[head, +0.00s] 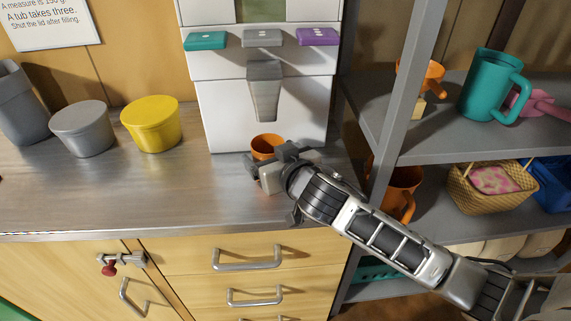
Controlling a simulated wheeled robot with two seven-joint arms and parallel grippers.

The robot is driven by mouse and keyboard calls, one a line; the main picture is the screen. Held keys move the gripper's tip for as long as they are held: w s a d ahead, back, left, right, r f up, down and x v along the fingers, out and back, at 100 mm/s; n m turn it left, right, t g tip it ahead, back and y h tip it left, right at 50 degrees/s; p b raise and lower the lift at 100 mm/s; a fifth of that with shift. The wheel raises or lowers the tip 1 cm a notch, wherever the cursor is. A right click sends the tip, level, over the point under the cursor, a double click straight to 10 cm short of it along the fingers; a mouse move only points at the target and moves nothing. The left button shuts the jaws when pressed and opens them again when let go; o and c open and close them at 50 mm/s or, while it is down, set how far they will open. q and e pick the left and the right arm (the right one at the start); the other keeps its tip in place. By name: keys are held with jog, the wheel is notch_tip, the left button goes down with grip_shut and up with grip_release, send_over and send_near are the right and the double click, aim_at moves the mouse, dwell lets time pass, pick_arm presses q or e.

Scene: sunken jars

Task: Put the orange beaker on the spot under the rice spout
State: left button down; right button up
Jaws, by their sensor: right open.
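The orange beaker (266,146) stands upright on the metal counter (130,195), close in front of the white dispenser (230,112). It is below and roughly in line with the grey spout (264,92). My right gripper (268,164) is open at the beaker's near side, and it hides the beaker's lower part. I cannot tell whether the fingers touch the beaker. The spot under the spout is hidden by the beaker and gripper. My left gripper is not in view.
A yellow lidded tub (151,126), a grey lidded tub (82,130) and a grey bin (20,105) stand on the counter to the left. A shelf unit (402,100) stands at the right, with a teal jug (492,85) and a basket (488,190). The counter's front left is clear.

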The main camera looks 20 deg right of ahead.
jog(key=v, duration=1)
jog(key=s+d+f+g+h, duration=0.1)
jog(key=s+d+f+g, duration=0.2)
jog(key=s+f+g, duration=1.15)
jog(key=w+a+f+n+t+y, duration=0.1)
jog(key=a+f+t, duration=0.4)
jog(key=t, duration=0.5)
notch_tip(320, 180, down, 3)
jog(key=shift+r+y, duration=0.2)
jog(key=shift+y, duration=0.5)
